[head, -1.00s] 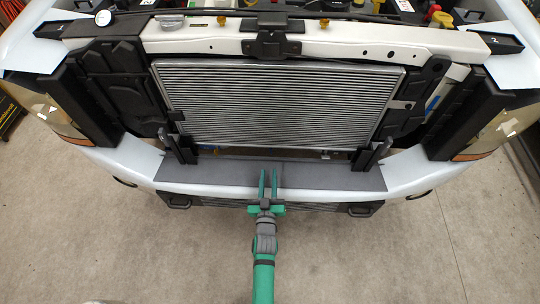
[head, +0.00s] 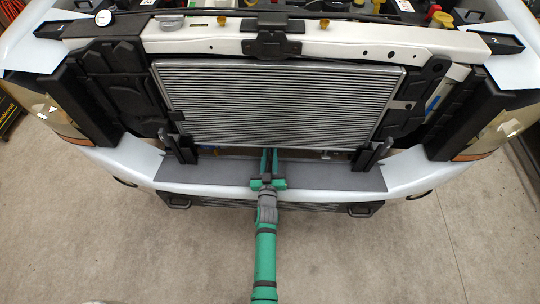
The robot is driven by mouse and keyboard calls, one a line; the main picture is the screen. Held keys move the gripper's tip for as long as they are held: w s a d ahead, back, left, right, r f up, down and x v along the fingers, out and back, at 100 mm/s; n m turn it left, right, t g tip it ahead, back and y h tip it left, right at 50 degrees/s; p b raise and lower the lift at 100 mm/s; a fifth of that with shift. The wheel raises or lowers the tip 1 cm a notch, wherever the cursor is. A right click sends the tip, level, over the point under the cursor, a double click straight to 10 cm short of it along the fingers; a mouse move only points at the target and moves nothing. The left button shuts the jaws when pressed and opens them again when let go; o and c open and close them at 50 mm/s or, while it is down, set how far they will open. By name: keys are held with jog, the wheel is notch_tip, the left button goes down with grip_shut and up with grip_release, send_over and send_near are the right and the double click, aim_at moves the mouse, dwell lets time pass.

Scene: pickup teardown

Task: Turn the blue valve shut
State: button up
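My gripper (head: 270,154) is in the lower middle of the head view, over the dark bumper step. Its two green fingers point away from me, with a narrow gap between them. The tips reach the dark slot under the radiator, and nothing is clearly seen between them. No blue valve can be made out for certain. A small blue patch (head: 208,148) shows in the slot below the radiator's lower left, left of my gripper. Another blue piece (head: 433,103) shows at the right, beside the radiator. I cannot tell whether either is the valve.
The silver radiator (head: 280,105) stands just beyond my gripper. A white crossbar (head: 360,42) runs above it. Dark upright brackets (head: 183,150) flank the slot on the left and right. The white bumper (head: 420,172) curves around the front.

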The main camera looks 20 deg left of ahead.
grip_shut()
jog(key=shift+d+m, duration=0.15)
jog(key=shift+m, duration=2.15)
jog(key=shift+d, duration=0.1)
grip_release()
